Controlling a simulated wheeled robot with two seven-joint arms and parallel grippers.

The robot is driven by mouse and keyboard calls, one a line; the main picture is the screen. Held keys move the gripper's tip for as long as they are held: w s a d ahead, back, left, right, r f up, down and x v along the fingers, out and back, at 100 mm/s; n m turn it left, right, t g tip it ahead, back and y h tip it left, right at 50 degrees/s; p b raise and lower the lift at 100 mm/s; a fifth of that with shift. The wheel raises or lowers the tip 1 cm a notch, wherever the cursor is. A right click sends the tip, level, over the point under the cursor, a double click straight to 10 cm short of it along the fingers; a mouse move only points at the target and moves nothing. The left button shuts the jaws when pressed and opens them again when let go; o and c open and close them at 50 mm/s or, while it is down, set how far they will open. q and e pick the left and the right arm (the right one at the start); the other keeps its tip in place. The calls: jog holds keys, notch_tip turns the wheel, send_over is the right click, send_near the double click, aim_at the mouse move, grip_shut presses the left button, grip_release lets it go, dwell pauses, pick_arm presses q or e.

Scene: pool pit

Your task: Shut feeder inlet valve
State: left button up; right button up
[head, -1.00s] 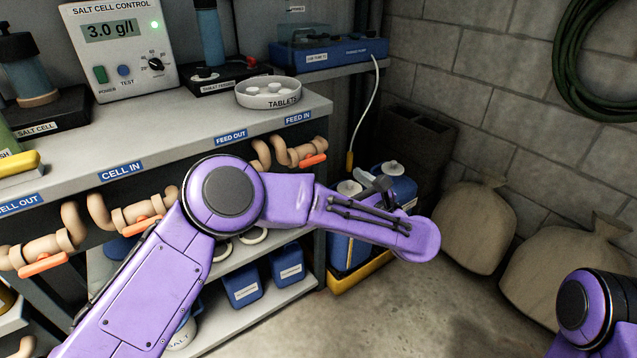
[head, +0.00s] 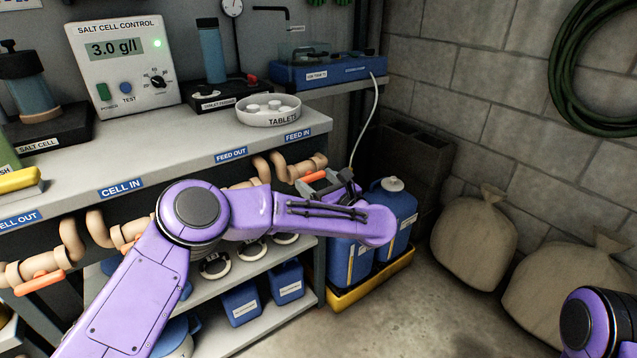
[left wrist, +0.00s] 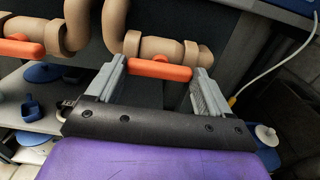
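The feeder inlet valve is the tan pipe fitting (head: 306,165) under the FEED IN label (head: 297,135) on the bench front. Its orange lever (head: 312,176) lies along the pipe. My left gripper (head: 328,186) is at this lever, partly hidden behind my own forearm. In the left wrist view, the two grey fingers of the left gripper (left wrist: 157,82) stand apart, one near each end of the orange lever (left wrist: 158,68). The pipe (left wrist: 168,49) runs just beyond it. I cannot tell whether the fingers touch the lever. My right gripper is out of view.
Another orange lever (left wrist: 20,49) sits to the left on the neighbouring pipe. Blue jugs (head: 395,215) stand in a yellow tray (head: 372,280) below right of the valve. Sacks (head: 474,232) lie by the wall. The floor between is clear.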

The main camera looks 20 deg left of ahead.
pick_arm(q)
jog(key=shift+m, duration=0.3)
jog(key=m+p, duration=0.1)
jog(key=m, duration=0.3)
jog(key=shift+d+r+p, duration=0.1)
jog(key=shift+p, duration=0.3)
jog(key=m+p, duration=0.2)
jog(key=m, duration=0.3)
jog(key=m+p, duration=0.2)
jog(key=m, duration=0.3)
jog(key=shift+m+p, duration=0.55)
jog(key=shift+m, duration=1.05)
jog(key=o, duration=0.9)
jog(key=shift+o, duration=0.2)
